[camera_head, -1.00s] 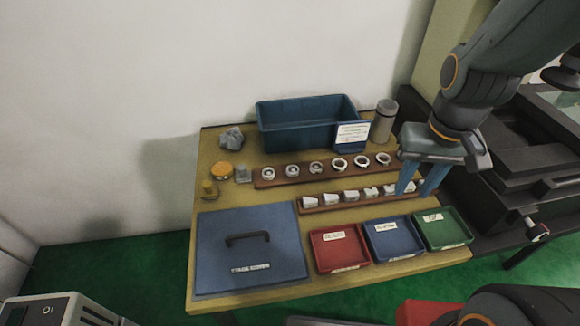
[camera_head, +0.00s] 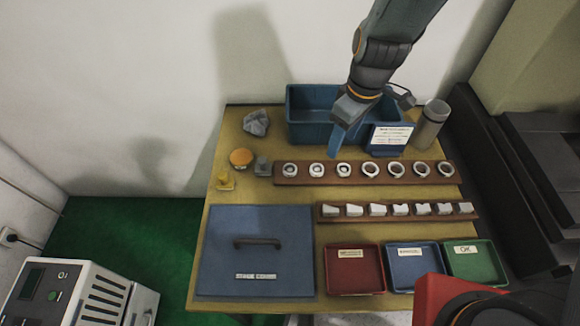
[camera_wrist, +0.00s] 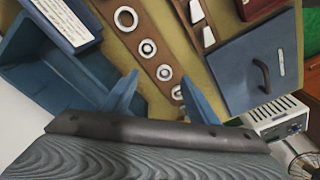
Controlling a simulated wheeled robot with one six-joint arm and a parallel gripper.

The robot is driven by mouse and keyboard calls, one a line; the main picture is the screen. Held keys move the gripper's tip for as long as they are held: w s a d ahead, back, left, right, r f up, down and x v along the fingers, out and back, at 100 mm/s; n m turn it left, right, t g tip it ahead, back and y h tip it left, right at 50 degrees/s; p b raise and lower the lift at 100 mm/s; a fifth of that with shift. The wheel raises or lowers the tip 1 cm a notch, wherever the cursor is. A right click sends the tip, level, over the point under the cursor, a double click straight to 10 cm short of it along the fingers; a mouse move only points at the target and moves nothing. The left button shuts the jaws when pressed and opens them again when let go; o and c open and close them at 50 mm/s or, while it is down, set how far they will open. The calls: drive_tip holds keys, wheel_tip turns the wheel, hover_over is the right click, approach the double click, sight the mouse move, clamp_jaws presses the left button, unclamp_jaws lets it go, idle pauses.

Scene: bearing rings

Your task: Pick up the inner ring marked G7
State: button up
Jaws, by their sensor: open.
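Several pale rings sit in a row on a long brown rack (camera_head: 277,181) in the head view. The three at the left, such as this ring (camera_head: 316,162), have small dark centres. The ones to the right, such as this ring (camera_head: 395,161), have wide openings. No G7 mark can be read, so I cannot tell which ring carries it. My gripper (camera_head: 345,138) is above and behind the rack, in front of the blue bin. In the wrist view my gripper (camera_wrist: 160,92) is open and empty, with small-centred rings (camera_wrist: 148,41) beyond its blue fingers.
A blue bin (camera_head: 305,133) with a label card stands behind the rack, a grey cylinder (camera_head: 431,125) at its right. In front are a rack of white blocks (camera_head: 353,209), a blue lid with handle (camera_head: 225,225), and red, blue and green trays (camera_head: 355,275).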

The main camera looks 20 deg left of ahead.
sight(290, 169)
drive_tip(key=s+a+f+n, duration=0.1)
drive_tip(key=a+n, duration=0.1)
drive_tip(key=a, duration=0.1)
drive_tip(key=a+f+n, duration=0.2)
drive_tip(key=a, duration=0.2)
drive_tip(key=s+a+f+n, duration=0.1)
drive_tip(key=a+f, duration=0.1)
drive_tip(key=a, duration=0.2)
drive_tip(key=shift+s+n+g+p, duration=0.3)
drive_tip(key=shift+n, duration=0.1)
drive_tip(key=shift+w+a+f+p, duration=0.1)
drive_tip(key=shift+a+f+p, duration=0.25)
drive_tip(key=shift+f, duration=0.95)
drive_tip(key=shift+w+a+f+p, duration=0.1)
drive_tip(key=shift+f+p, duration=0.45)
drive_tip(key=shift+f, duration=0.8)
drive_tip(key=shift+w+a+f+p, duration=0.1)
drive_tip(key=shift+a+f+p, duration=0.25)
drive_tip(key=shift+f, duration=0.95)
drive_tip(key=shift+d, duration=0.1)
drive_tip(key=c, duration=1.1)
